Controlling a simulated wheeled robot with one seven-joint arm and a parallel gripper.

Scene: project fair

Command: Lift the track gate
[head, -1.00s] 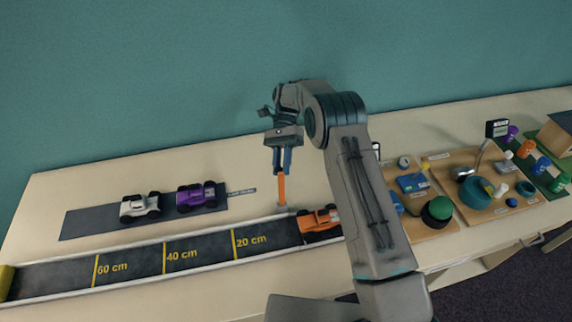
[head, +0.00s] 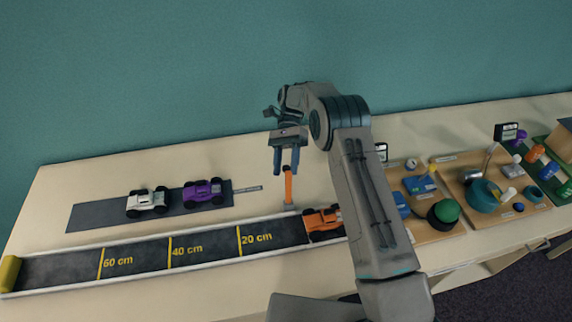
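The track gate (head: 289,188) is an orange bar standing upright on a small grey base at the far wall of the dark track (head: 205,248). It does not lie across the lane. My gripper (head: 286,172) is above it, pointing down. Its two dark blue fingers are apart, with the bar's top end just at or below the tips. I see a gap between the fingers and cannot tell whether one touches the bar. An orange toy truck (head: 322,221) sits on the track, right of the gate, partly hidden by my arm.
A white truck (head: 147,201) and a purple truck (head: 204,193) stand on a dark strip (head: 95,216) behind the track. A yellow block (head: 10,272) closes the track's left end. Boards with a green button (head: 446,210) and a teal kettle-like item (head: 484,195) stand at right.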

